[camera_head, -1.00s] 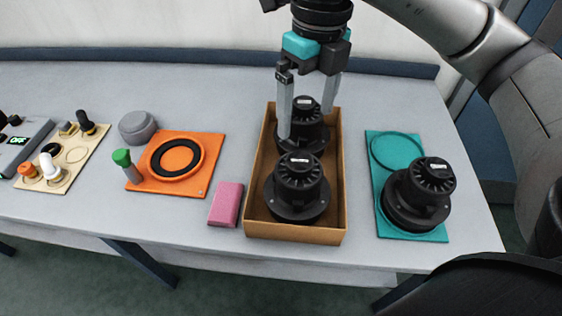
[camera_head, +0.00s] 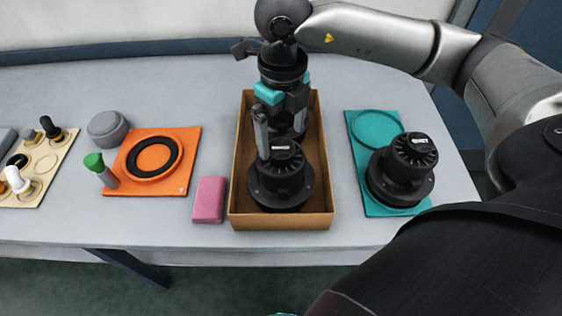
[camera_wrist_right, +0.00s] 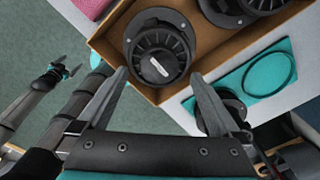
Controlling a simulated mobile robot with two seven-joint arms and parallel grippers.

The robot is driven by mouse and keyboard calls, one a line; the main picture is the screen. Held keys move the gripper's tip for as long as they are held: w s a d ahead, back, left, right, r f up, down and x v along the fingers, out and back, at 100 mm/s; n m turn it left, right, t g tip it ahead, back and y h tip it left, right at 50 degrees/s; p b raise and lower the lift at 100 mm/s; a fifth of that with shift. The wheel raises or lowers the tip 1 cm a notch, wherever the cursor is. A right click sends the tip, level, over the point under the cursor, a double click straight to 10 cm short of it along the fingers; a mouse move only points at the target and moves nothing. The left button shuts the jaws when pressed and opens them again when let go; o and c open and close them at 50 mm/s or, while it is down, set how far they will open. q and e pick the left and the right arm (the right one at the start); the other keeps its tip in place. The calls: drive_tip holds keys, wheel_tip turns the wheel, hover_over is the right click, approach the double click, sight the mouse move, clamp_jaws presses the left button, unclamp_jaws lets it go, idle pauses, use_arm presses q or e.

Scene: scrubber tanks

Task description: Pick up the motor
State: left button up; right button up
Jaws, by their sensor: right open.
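A black finned motor (camera_head: 283,180) stands upright at the front of an open cardboard box (camera_head: 285,222). It also shows in the wrist view (camera_wrist_right: 158,60). My right gripper (camera_head: 281,150) is open and points down over this motor. In the wrist view its fingertips (camera_wrist_right: 158,76) lie on either side of the motor's near part; I cannot tell whether they touch it. A second motor (camera_wrist_right: 228,8) is behind it in the box, mostly hidden by my gripper in the head view. A third motor (camera_head: 403,168) stands on a teal tray (camera_head: 373,207). My left gripper (camera_wrist_right: 63,69) looks open and empty, away from the box.
The box walls stand close around the motors. A pink block (camera_head: 209,199) lies left of the box. The table behind these is clear.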

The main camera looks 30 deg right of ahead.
sight(281, 147)
drive_tip(key=shift+f, duration=1.95)
clamp_jaws()
drive_tip(key=shift+w+r, duration=0.15)
